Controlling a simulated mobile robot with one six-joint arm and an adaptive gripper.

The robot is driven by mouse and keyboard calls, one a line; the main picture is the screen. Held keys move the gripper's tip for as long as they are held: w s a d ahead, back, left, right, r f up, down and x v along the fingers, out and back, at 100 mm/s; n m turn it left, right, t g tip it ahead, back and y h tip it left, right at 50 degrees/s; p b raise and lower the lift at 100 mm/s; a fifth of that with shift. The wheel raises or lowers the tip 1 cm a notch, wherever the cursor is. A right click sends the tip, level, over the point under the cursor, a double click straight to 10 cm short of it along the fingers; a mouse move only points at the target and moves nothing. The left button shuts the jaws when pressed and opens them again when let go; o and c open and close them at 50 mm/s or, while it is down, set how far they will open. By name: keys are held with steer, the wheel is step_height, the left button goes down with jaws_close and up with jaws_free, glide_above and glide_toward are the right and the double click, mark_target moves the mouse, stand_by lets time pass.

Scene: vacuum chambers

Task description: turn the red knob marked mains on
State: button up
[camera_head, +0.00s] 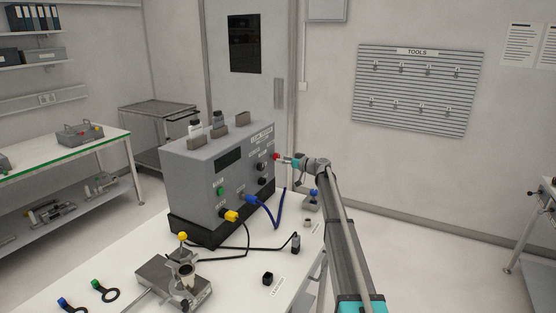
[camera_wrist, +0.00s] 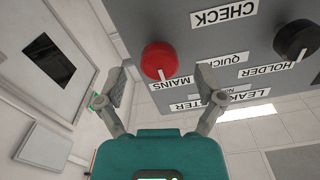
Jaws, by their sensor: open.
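The red knob (camera_wrist: 160,59) sits on the front of the grey instrument box, beside a label reading MAINS (camera_wrist: 171,83); the wrist picture is turned upside down. The knob shows a thin pale pointer line. My gripper (camera_wrist: 160,82) is open. Its two fingers reach toward the panel, one on each side of the knob in the wrist view, and I see no contact. In the head view the red knob (camera_head: 276,156) is at the box's right front edge, just left of my gripper (camera_head: 286,160). The grey instrument box (camera_head: 184,178) stands on the white bench.
A black knob (camera_wrist: 297,40) is beside the red one on the panel. Blue and yellow plugs with cables (camera_head: 231,216) come from the box's front. A metal fixture (camera_head: 172,284) stands on the bench (camera_head: 232,282). A tool board (camera_head: 415,90) hangs behind.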

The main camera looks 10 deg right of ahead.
steer(key=shift+x, duration=1.45)
